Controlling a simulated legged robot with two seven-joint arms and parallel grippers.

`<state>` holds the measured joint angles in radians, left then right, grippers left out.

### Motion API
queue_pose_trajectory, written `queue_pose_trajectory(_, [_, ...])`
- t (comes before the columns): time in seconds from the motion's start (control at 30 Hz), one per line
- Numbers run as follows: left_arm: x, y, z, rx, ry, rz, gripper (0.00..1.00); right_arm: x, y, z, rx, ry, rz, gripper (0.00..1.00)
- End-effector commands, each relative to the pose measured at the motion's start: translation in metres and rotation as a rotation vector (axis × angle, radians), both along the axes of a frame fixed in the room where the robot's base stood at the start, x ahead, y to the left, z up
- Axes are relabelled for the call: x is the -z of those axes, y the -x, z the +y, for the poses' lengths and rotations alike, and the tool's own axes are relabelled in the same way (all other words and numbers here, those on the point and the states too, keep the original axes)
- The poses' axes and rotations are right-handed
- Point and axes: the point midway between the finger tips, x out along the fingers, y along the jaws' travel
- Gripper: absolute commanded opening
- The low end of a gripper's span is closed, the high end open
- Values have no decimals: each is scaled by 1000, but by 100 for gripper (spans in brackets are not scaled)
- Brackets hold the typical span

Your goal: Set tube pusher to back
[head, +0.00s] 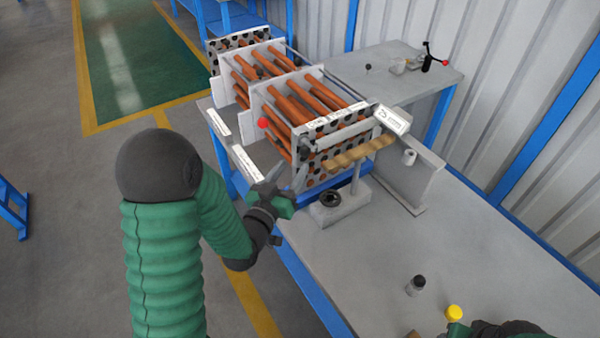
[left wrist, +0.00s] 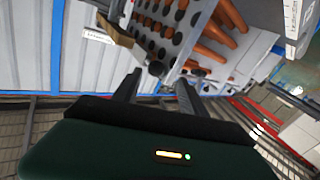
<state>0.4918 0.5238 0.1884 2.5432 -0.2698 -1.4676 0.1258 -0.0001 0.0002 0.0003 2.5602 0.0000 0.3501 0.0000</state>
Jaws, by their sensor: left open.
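The tube rack (head: 318,125) has pale perforated plates and several orange-brown tubes lying through it. Its plate and tubes also show in the left wrist view (left wrist: 178,22). A red ball knob (head: 263,122) is on its left side. I cannot tell for certain which part is the tube pusher. My left gripper (head: 285,180) is open and empty, just in front of the rack's near left corner. In the left wrist view, a dark round knob (left wrist: 156,69) lies between the open fingertips, not gripped. My right gripper (head: 480,329) is cut off at the bottom edge; its jaws are hidden.
The rack stands on a grey table (head: 400,260) with blue legs. A brownish ridged bar (head: 358,152) and a grey block (head: 340,205) with a dark ring are at its near end.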

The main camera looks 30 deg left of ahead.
Motion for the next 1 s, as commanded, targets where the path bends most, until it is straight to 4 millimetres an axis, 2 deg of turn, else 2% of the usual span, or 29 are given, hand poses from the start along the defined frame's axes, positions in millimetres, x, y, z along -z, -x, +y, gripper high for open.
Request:
queue_pose_trajectory(0.1, [-3,-29,0,2,0,-1,50,-8,0,0,0,0,-1,50])
queue_pose_trajectory(0.2, [-3,-45,-1,2,-2,-1,50,-9,0,0,0,0,-1,50])
queue_pose_trajectory(0.33, [-2,-55,-1,2,-2,1,50,-10,0,0,0,0,-1,50])
queue_pose_trajectory(0.57, [-1,-56,2,1,-1,1,50,-9,0,0,1,0,0,50])
queue_pose_trajectory(0.97, [0,-56,3,-2,-1,1,0,-9,0,0,0,0,0,50])
queue_pose_trajectory(1.0, [0,-56,3,-2,-1,1,0,-9,0,0,0,0,0,50])
